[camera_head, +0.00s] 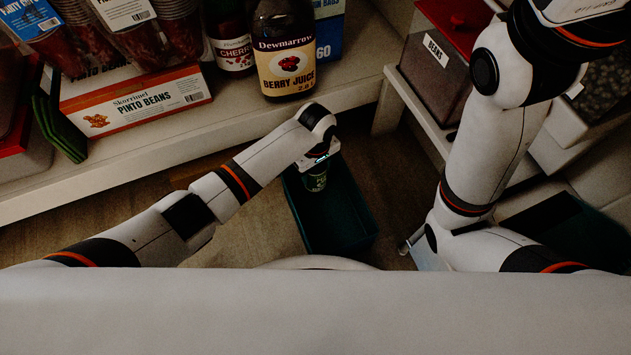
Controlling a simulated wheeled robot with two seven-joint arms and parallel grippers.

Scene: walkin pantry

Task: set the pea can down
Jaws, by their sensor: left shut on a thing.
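The pea can (316,181) is a small green can, seen from above and partly covered by my left wrist. My left gripper (318,170) points down and is shut on it; the fingers are mostly hidden under the wrist. The can shows within the outline of a dark teal bin (352,244) that stands on the floor. I cannot tell whether the can touches the bin's bottom. My right arm rises along the right side and leaves the picture at the top right, so its gripper is out of view.
A pale shelf (235,131) at the back holds a pinto beans box (135,100), a berry juice bottle (284,50) and a cherry jar (231,42). A beans container (432,70) sits on the right shelf. Wooden floor (255,225) shows left of the bin.

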